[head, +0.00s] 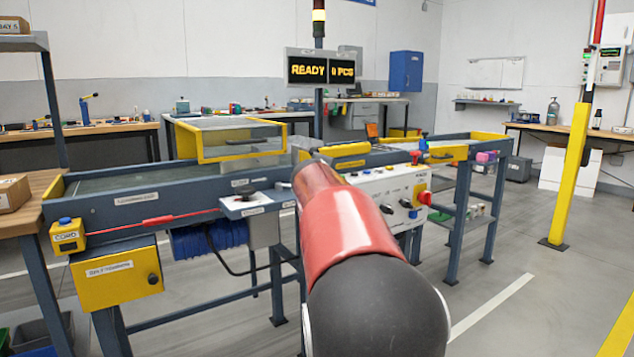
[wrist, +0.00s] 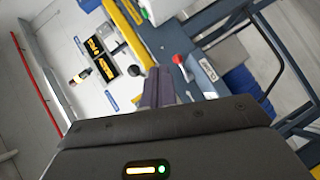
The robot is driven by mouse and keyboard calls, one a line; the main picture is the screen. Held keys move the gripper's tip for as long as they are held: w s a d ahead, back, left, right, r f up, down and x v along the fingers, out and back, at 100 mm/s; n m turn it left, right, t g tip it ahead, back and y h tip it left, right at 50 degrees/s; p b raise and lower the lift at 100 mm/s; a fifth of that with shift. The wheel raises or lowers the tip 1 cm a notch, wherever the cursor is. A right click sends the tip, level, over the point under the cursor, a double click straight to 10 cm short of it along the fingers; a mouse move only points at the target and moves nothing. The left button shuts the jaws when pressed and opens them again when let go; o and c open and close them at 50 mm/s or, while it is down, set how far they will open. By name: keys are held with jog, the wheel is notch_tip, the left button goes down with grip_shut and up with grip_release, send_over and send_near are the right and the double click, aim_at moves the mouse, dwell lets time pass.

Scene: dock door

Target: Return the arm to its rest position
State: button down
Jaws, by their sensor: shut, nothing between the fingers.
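My arm reaches forward over the middle of the head view, its red link in front of the conveyor station. My gripper (wrist: 158,78) shows in the wrist view with its two dark fingers together and nothing between them. In the head view the gripper is mostly hidden behind my own arm.
A conveyor (head: 140,195) with a yellow-framed guard (head: 190,150) spans the left and middle. A control box (head: 385,190) with knobs and a red switch is close beside my arm. A yellow post (head: 567,175) stands at right. Floor between is clear.

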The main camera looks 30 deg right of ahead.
jog(key=s+a+f+m+g+y+p, duration=0.2)
jog(key=s+a+f, duration=0.3)
jog(key=s+a, duration=0.4)
jog(key=s+a+f+m+g+y+p, duration=0.2)
jog(key=s+a+f, duration=0.4)
jog(key=s, duration=0.9)
jog(key=s+a+f+m+g+y+p, duration=0.1)
jog(key=s+a+f+m+g+y, duration=0.1)
jog(key=s+a, duration=1)
notch_tip(320, 180, down, 3)
jog(key=shift+a+f+m+g+y+p, duration=0.2)
jog(key=shift+m+g+y+p, duration=0.15)
jog(key=shift+m+y, duration=0.7)
jog(key=shift+w, duration=0.15)
